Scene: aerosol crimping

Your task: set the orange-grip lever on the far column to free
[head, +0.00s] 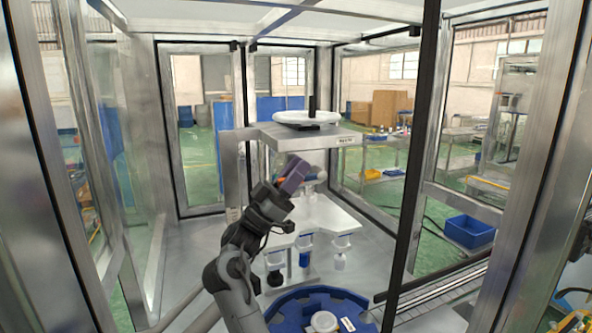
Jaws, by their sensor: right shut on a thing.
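My right gripper (298,178) is raised in front of the far machine, under its label-bearing upper head (310,137). It is shut. A small patch of orange, the lever's grip (281,183), shows right at the side of its jaws; the rest of the lever is hidden behind the gripper. The grey far column (231,170) stands to the left of the gripper. Which way the lever is turned cannot be told. My left gripper is not in view.
Below is a white star-shaped plate (325,212) with several hanging holders, one with a blue part (304,259). A blue round carrier (285,309) with a white piece (324,321) is at the front. Metal frame posts (418,150) and glass panels enclose the space.

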